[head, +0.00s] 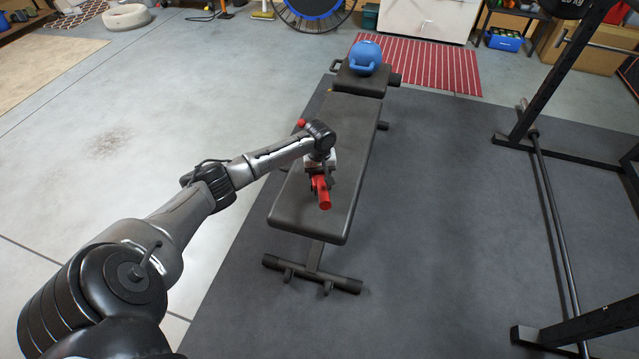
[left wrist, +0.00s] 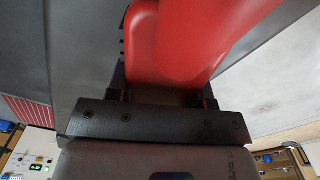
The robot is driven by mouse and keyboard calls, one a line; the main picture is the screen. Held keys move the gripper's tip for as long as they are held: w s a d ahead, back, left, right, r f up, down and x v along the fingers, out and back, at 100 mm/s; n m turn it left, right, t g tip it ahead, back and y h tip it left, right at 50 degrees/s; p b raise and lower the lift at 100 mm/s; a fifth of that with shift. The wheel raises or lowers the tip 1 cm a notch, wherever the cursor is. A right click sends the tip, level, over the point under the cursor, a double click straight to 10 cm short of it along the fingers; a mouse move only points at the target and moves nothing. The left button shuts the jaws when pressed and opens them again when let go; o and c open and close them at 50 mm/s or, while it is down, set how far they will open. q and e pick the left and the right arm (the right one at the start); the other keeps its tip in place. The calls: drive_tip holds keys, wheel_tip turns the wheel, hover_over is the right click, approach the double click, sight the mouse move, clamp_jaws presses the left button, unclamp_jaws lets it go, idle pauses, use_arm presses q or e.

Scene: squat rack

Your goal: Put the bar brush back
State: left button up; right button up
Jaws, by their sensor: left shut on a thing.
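My left gripper (head: 319,178) is over the near half of the black bench (head: 310,217), pointing down. It is shut on a red thing, which I take to be the bar brush (head: 323,194). In the left wrist view the red brush (left wrist: 185,40) is large and close, between the jaws. Its bristles are not clear to see. I cannot tell whether the brush touches the bench pad or hangs just above it. My right gripper is not in view.
A blue kettlebell-like weight (head: 366,55) sits on the bench's far end. The black rack (head: 535,95) stands at the right, with a long bar (head: 553,205) low beside it. The dark mat (head: 440,220) between bench and rack is clear. A red striped rug (head: 425,65) lies behind.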

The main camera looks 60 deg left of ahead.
use_arm(q)
wheel_tip(320, 180, down, 4)
drive_tip(key=b, duration=0.3)
drive_tip(key=shift+r, duration=0.1)
drive_tip(key=o, duration=1)
drive_tip(key=shift+f, duration=0.2)
drive_tip(key=shift+c, duration=0.2)
